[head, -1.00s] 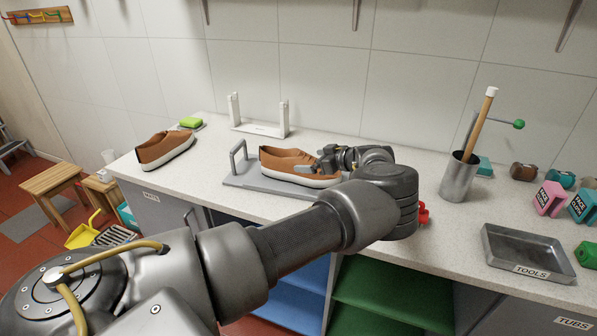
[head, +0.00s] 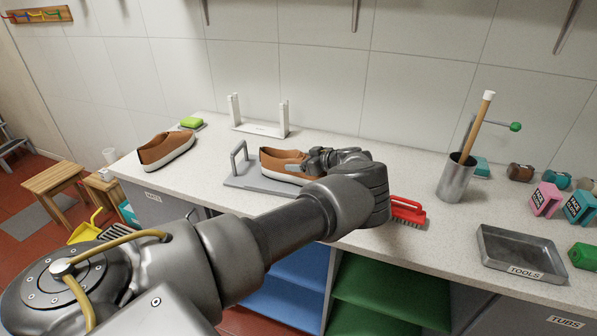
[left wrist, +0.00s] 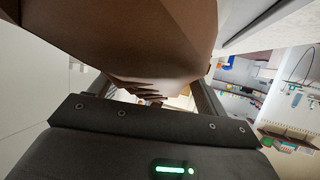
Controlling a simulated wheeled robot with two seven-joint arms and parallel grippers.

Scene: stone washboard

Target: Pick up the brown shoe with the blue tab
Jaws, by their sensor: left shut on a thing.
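A brown shoe (head: 283,163) with a pale sole sits on a grey board with an upright handle (head: 240,180), toe end hidden behind my left gripper. My left gripper (head: 314,160) is shut on this shoe at its right part. In the left wrist view the shoe's brown upper (left wrist: 140,40) fills the top middle, between the two fingers (left wrist: 150,98). A second brown shoe (head: 165,149) with a white sole stands at the left end of the counter. I see no blue tab on either shoe. My right gripper is not in view.
A red brush (head: 408,211) lies just right of my left wrist. A metal cup with sticks (head: 457,180), a tools tray (head: 522,252) and small boxes (head: 546,199) stand to the right.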

